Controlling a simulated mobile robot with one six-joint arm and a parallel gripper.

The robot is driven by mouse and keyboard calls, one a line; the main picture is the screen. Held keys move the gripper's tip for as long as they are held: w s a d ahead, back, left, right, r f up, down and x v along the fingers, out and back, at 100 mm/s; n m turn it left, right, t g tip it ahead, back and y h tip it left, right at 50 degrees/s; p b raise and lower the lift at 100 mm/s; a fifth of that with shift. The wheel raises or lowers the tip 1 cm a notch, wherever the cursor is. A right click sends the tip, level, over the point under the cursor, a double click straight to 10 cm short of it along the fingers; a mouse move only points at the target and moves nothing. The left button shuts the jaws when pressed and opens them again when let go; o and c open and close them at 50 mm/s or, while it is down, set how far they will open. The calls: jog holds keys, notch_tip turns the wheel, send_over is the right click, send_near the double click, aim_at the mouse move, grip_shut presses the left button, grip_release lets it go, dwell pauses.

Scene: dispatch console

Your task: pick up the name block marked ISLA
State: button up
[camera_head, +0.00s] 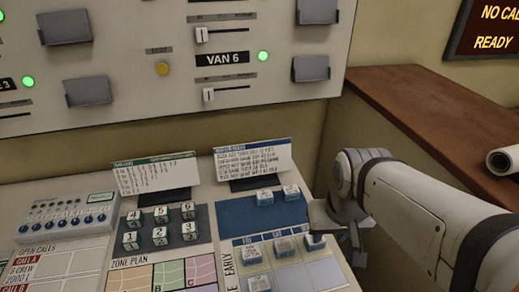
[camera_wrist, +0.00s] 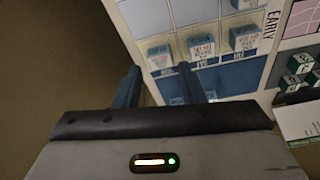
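Small white-and-blue name blocks stand on the console. Two of them, a left one (camera_head: 265,197) and a right one (camera_head: 291,192), are on the dark blue mat (camera_head: 232,217). Others stand in the grid below it. Their lettering is too small to read, so I cannot tell which is ISLA. My gripper (camera_head: 335,228) is at the right edge of the grid, close to the rightmost grid block (camera_head: 315,243). In the wrist view my gripper (camera_wrist: 159,72) is open and empty, fingers apart. That grid block (camera_wrist: 160,58) shows beyond and between the fingertips; contact is not visible.
Number blocks (camera_head: 160,234) stand on a dark pad to the left. Two sloped cards, one green-headed (camera_head: 152,176) and one blue-headed (camera_head: 252,161), stand behind the blocks. A wooden counter (camera_head: 420,112) lies to the right, with a paper roll (camera_head: 504,161).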

aim_at(265, 194)
jog(key=shift+o, duration=0.4)
jog(key=shift+s+a, duration=0.1)
